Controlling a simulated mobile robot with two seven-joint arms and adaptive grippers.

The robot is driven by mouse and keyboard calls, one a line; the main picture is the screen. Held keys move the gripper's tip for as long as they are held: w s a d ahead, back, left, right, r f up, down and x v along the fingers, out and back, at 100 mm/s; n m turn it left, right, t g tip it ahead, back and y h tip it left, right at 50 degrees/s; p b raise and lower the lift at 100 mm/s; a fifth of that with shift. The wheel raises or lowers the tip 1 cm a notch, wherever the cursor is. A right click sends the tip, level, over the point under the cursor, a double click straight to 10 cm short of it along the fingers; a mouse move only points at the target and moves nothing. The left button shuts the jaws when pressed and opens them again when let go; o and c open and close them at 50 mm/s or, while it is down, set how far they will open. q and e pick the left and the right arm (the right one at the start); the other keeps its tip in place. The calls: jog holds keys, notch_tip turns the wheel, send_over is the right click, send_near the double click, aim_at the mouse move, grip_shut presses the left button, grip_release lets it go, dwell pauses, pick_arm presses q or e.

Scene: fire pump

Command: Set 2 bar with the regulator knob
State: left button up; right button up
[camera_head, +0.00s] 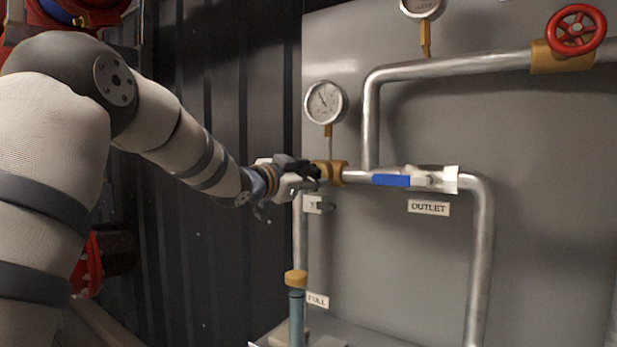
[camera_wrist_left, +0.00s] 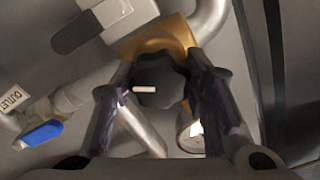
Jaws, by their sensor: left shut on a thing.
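The regulator knob (camera_wrist_left: 160,84) is black with a white mark and sits on a brass body in the left wrist view. The brass body (camera_head: 333,173) also shows in the head view, on the pipe. My left gripper (camera_wrist_left: 160,92) is shut on the knob, one finger on each side of it; in the head view the gripper (camera_head: 312,174) covers the knob. A round gauge (camera_head: 325,102) stands on a brass stem above the brass body. Its dark needle points to the upper left; the numbers are too small to read. My right gripper is not in view.
A blue-handled valve (camera_head: 391,180) is just right of the brass body, above the OUTLET label (camera_head: 428,208). A red handwheel (camera_head: 576,29) is at the upper right. A brass-capped tube (camera_head: 296,300) stands below.

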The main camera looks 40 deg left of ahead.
pick_arm(q)
jog(key=shift+n, duration=0.4)
jog(key=o, duration=1.1)
jog(key=shift+o, duration=0.2)
jog(key=s+d, duration=0.1)
jog(key=s, duration=1.1)
jog(key=shift+d, duration=0.2)
